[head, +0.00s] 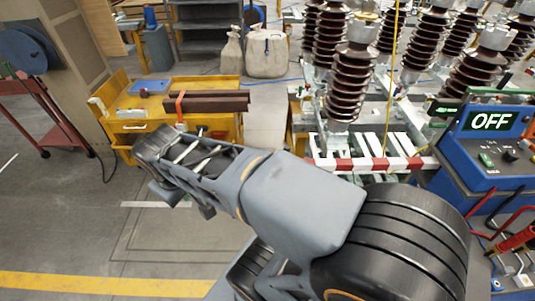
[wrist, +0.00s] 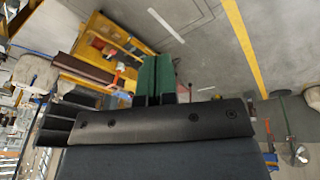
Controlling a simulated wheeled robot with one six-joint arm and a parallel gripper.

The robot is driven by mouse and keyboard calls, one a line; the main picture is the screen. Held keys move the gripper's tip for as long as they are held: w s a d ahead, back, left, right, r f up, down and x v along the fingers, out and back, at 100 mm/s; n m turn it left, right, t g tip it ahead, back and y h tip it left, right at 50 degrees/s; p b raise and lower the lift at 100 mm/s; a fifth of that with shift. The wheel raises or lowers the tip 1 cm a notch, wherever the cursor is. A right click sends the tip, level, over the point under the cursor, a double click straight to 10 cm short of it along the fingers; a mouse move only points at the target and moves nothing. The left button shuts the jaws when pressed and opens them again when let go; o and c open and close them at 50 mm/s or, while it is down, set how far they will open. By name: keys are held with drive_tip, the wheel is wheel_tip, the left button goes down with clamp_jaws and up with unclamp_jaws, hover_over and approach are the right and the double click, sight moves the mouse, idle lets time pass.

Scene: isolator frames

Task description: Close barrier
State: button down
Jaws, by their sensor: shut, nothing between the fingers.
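The barrier (head: 372,163) is a red-and-white striped bar in the head view. It lies roughly level across the front of the insulator frame, right of centre. Its lower edge is close behind my arm in the picture, and I cannot tell how its left end is held. My gripper (wrist: 156,72) shows in the wrist view as two green fingers side by side, shut and empty. My arm reaches to the left in the head view, so the gripper is away from the barrier. I cannot make out the barrier in the wrist view.
Tall brown insulators (head: 351,85) stand behind the barrier. A blue control box (head: 489,132) reading OFF stands at the right. A yellow workbench (head: 222,86) with brown bars is beyond my arm, also in the wrist view. A red cart (head: 43,118) is far left. Grey floor is open at lower left.

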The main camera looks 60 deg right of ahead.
drive_tip(key=w+d+f+n+g+h+b, duration=0.35)
drive_tip(key=d+f+g+h, duration=0.25)
drive_tip(key=d+f+g, duration=0.5)
drive_tip(key=w+d+f+n+g+h+b, duration=0.2)
drive_tip(key=d+f+n+g+h+b, duration=0.45)
drive_tip(key=d, duration=0.85)
drive_tip(key=s+d+f+m+t+p, duration=0.1)
drive_tip(key=s+d+f+t+p, duration=0.1)
drive_tip(key=s+d+p, duration=0.4)
drive_tip(key=shift+w+d+x, duration=0.2)
drive_tip(key=shift+x, duration=2.4)
drive_tip(key=shift+f+t+y, duration=0.25)
